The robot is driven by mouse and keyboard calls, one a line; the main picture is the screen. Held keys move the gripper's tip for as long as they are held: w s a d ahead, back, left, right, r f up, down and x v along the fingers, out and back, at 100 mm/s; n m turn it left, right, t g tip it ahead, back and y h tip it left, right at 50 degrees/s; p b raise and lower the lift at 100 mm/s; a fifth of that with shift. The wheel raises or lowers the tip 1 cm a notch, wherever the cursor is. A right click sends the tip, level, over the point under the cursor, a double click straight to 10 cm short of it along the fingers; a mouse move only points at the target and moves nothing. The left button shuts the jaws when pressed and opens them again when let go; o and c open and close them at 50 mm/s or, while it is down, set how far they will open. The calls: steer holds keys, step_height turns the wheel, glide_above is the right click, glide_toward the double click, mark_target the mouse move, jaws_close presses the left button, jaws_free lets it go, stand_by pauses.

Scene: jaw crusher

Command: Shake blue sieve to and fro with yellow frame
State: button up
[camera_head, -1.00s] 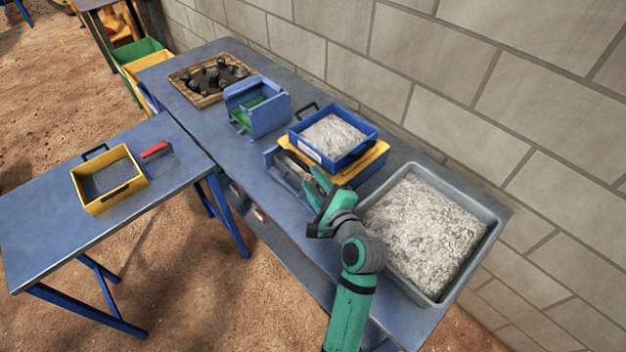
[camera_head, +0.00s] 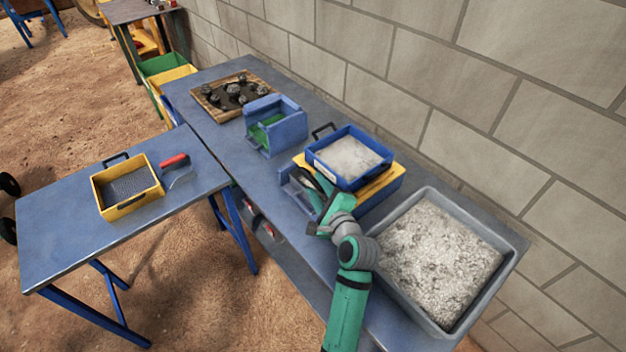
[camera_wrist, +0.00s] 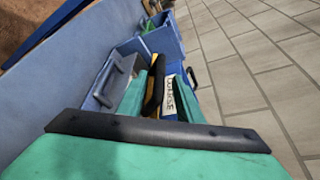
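The blue sieve (camera_head: 350,178), full of pale grey grit, sits on the yellow frame (camera_head: 393,181) on the long blue bench. The frame lies on a blue box. My gripper (camera_head: 323,195) is at the near left side of the sieve. In the wrist view, my gripper's teal fingers (camera_wrist: 160,100) are apart, with a black handle (camera_wrist: 154,92) and the sieve's white "COARSE" label (camera_wrist: 171,94) showing between them. The fingers do not look closed on the handle. A strip of the yellow frame also shows (camera_wrist: 151,76). My fingers hide part of the sieve's near side.
A grey tray of grit (camera_head: 440,255) stands close on the right. A blue box with green inside (camera_head: 283,125) and a wooden tray of dark stones (camera_head: 232,92) are further back. The block wall runs behind. A yellow sieve (camera_head: 125,187) and red-handled trowel (camera_head: 175,165) lie on the left table.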

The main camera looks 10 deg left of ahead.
steer(key=shift+x, duration=1.95)
steer(key=shift+c, duration=0.4)
jaws_close()
steer(key=s+a, duration=0.4)
steer(key=shift+o, duration=0.4)
jaws_free()
steer(key=shift+s+d, duration=0.1)
steer(key=v, duration=1)
steer(key=shift+s+d, duration=0.2)
steer(key=shift+s, duration=0.05)
